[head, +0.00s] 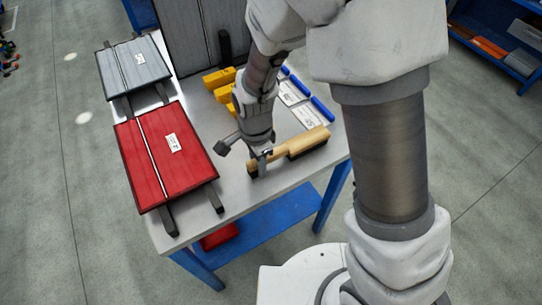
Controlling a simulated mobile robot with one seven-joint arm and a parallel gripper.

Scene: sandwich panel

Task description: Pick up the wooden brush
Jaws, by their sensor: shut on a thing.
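The wooden brush (308,141) has a light wooden body and dark bristles. It lies along the near right part of the grey table, its bristle end toward the right edge. My gripper (262,166) points down over the left end of the brush and is shut on its wooden handle. The fingertips are small and partly hidden, and I cannot tell whether the brush is clear of the table top.
A red panel (166,155) and a grey panel (133,66) rest on dark supports on the table's left. Yellow blocks (219,79) and blue-handled items (322,108) lie behind my gripper. The table's near edge (245,207) is bare.

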